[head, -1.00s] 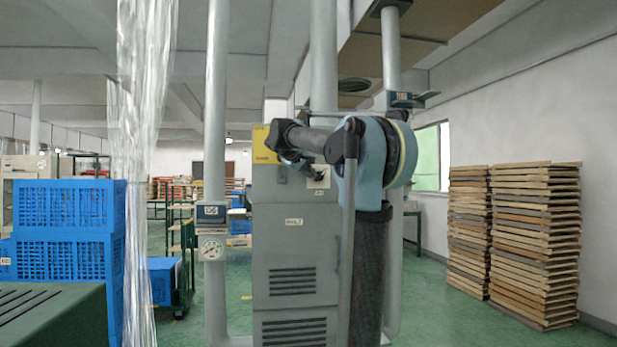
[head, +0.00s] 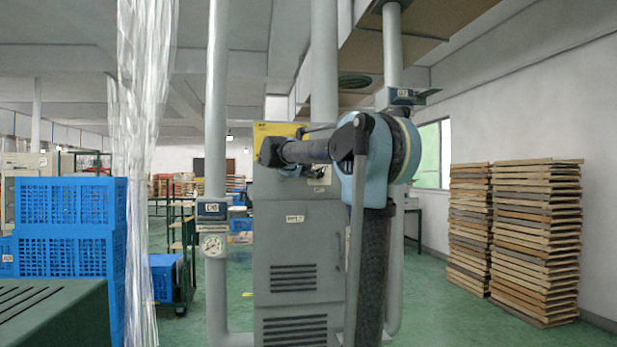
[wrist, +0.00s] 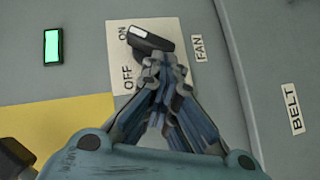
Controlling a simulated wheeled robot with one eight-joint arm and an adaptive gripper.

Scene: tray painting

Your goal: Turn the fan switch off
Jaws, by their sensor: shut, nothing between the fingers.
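In the wrist view, the fan switch is a black lever (wrist: 150,40) on a cream plate (wrist: 172,28) marked ON and OFF. A FAN label (wrist: 199,47) is beside the plate. The lever lies tilted across the upper part of the plate, its left end close to the word ON. My gripper (wrist: 166,66) is shut and empty, its fingertips over the plate right at the lever's lower right part. I cannot tell whether they touch it. The fingers cover part of the plate. In the head view, my arm largely hides the switch area of the grey cabinet (head: 295,235).
A green-lit indicator (wrist: 52,46) and a BELT label (wrist: 291,108) are on the panel. In the head view, pipes flank the cabinet, with a gauge (head: 213,245) on the left one. Blue crates (head: 70,205) stand left; stacked boards (head: 535,240) stand right, with clear floor before them.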

